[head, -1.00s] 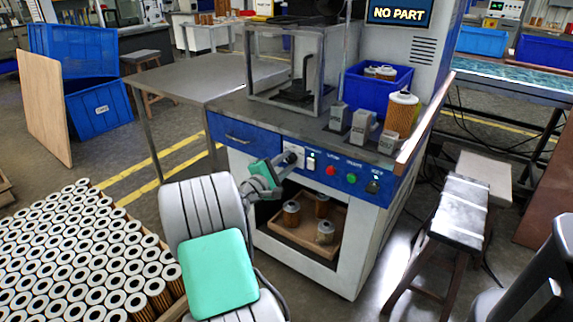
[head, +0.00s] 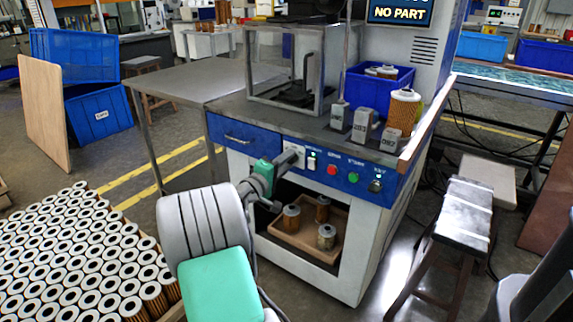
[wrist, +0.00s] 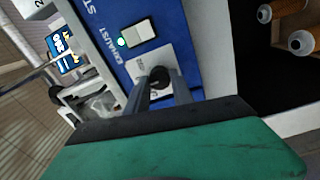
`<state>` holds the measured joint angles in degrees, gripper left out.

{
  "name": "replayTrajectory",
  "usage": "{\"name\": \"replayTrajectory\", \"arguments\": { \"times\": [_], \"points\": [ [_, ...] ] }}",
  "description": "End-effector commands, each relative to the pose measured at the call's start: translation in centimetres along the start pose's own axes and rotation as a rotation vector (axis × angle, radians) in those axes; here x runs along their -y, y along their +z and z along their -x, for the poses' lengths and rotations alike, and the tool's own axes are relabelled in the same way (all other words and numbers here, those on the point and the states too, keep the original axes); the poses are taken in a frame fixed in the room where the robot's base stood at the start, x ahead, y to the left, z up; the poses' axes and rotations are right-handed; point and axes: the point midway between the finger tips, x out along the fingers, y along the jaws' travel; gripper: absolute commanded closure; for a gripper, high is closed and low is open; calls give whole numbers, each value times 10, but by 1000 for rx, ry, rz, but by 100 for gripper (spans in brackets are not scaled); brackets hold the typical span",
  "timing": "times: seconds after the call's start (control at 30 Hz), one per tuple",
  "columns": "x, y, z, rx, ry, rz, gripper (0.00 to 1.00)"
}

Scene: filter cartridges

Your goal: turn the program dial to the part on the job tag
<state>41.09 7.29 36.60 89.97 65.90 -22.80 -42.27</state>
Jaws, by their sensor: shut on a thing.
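The program dial (wrist: 160,75) is a small black knob on a pale plate at the left of the machine's blue front panel. My gripper (wrist: 162,90) has its two grey fingers on either side of the knob, shut on it. In the head view my gripper (head: 293,157) reaches the panel from the front left and covers the knob. The dial's pointer and markings cannot be read. The screen (head: 400,11) above the machine reads "NO PART".
Red (head: 331,169) and green (head: 353,177) buttons sit right of the dial. Below the panel, an open bay holds a wooden tray (head: 290,238) with filter cartridges. A crate of many cartridges (head: 70,260) stands at lower left, a stool (head: 462,210) at right.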

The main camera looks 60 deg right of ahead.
Motion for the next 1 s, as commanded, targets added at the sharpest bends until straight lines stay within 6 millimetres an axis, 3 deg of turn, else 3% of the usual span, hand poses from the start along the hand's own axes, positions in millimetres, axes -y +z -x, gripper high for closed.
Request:
{"name": "replayTrajectory", "arguments": {
  "times": [0.43,0.47,0.5,0.7,1.0],
  "points": [
    [1,0,0,1,-2,-8,100],
    [1,0,0,1,-2,-8,69],
    [1,0,0,1,-1,-8,66],
    [0,0,0,1,-1,-8,50],
    [0,-1,5,-2,-2,-8,50]
  ]
}}
